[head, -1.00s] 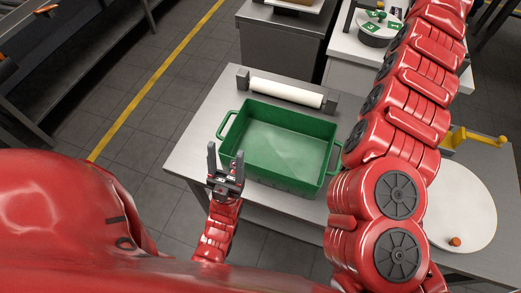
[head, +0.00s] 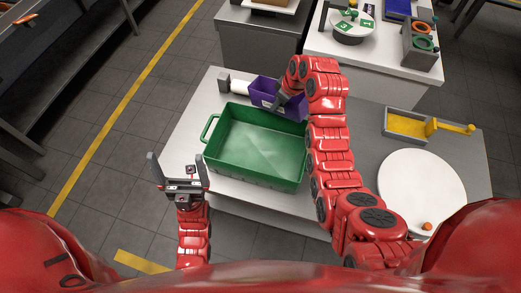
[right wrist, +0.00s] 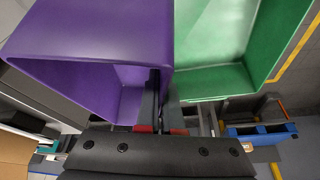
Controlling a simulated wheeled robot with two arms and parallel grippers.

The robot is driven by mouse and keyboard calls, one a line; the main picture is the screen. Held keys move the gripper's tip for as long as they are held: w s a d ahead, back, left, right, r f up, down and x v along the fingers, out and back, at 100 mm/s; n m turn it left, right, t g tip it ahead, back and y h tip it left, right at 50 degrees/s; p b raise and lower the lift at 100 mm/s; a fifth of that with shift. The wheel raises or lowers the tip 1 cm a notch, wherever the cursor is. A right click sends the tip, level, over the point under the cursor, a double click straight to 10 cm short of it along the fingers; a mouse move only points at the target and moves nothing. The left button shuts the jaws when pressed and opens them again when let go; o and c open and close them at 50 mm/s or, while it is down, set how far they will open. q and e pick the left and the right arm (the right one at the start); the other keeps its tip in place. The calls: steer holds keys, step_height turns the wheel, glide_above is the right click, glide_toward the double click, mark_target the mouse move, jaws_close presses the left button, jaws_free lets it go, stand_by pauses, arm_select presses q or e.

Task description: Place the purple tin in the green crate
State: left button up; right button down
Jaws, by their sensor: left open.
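The purple tin (head: 262,86) is an open box at the back edge of the green crate (head: 228,184), in front of the white roller. It also shows in the right wrist view (right wrist: 85,45). My right gripper (head: 282,101) is shut on one wall of the tin, with a finger on each side of that wall (right wrist: 162,90). The tin appears raised and overlaps the crate's far rim; its exact height is unclear. The green crate looks empty and shows beside the tin in the right wrist view (right wrist: 228,85). My left gripper (head: 177,160) is open and empty, left of the crate's near corner.
The white roller (head: 239,86) is mostly hidden behind the tin. A white round board (head: 415,190) with a small orange-brown item and a grey-and-yellow tray (head: 404,124) lie to the right. My right arm crosses the table beside the crate.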

steer(key=s+a+f+n+y, duration=0.2)
steer(key=s+a+n, duration=0.1)
steer(key=s+a, duration=0.6)
steer(key=b, duration=0.6)
glide_above(251, 161)
steer(key=s, duration=0.3)
step_height(251, 161, down, 6)
step_height(251, 161, down, 3)
steer(key=shift+w+r+n+y+p, duration=0.15)
steer(key=shift+n+y+p, duration=0.15)
steer(key=shift+y+p, duration=0.15)
steer(key=shift+f+p, duration=0.3)
steer(key=shift+f, duration=0.05)
steer(key=shift+f+p, duration=0.65)
steer(key=shift+f, duration=1.4)
steer(key=c, duration=1.1)
jaws_free()
